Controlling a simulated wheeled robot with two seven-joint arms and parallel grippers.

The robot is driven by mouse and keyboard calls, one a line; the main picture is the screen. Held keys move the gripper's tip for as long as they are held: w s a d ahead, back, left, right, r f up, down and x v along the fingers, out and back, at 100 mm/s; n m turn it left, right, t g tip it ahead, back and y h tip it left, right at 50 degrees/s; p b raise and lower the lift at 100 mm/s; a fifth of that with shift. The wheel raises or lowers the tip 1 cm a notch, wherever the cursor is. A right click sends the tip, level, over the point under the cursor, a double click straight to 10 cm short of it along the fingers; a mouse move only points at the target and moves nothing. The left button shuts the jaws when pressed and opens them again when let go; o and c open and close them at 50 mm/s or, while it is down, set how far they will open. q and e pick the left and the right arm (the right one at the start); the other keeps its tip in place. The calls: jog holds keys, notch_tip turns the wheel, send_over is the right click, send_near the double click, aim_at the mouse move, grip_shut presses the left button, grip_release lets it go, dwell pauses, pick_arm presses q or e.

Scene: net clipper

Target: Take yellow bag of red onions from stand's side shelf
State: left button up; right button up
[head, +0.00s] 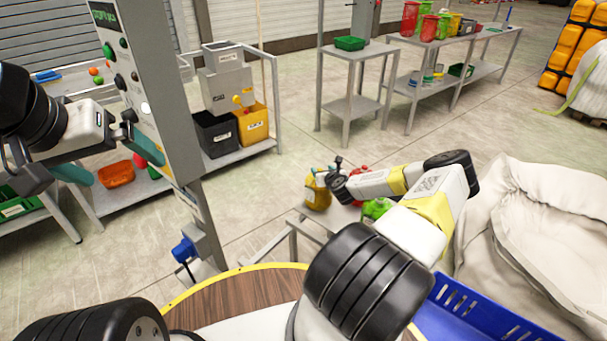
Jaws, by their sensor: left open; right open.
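The yellow bag (317,193) is at the middle of the head view, low beside the grey stand frame (291,236). I cannot make out the onions in it, and the shelf under it is mostly hidden. My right gripper (336,176) is open at the bag's right side, its dark fingers close to the bag's upper part. I cannot tell whether they touch it. My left gripper (124,131) is open and empty at the left, in front of the grey control column, far from the bag.
A green bag (376,208) and a red bag (360,171) lie close by, partly behind my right arm. The grey control column (150,80) stands at left. A blue crate (462,312) and a large pale sack (550,225) are at right. Floor beyond the bags is clear.

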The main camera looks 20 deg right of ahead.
aim_at(320, 169)
jog(key=x, duration=0.3)
jog(key=shift+w+f, duration=0.15)
jog(key=shift+f, duration=0.05)
grip_shut()
jog(key=shift+r, duration=0.1)
dwell(1.2)
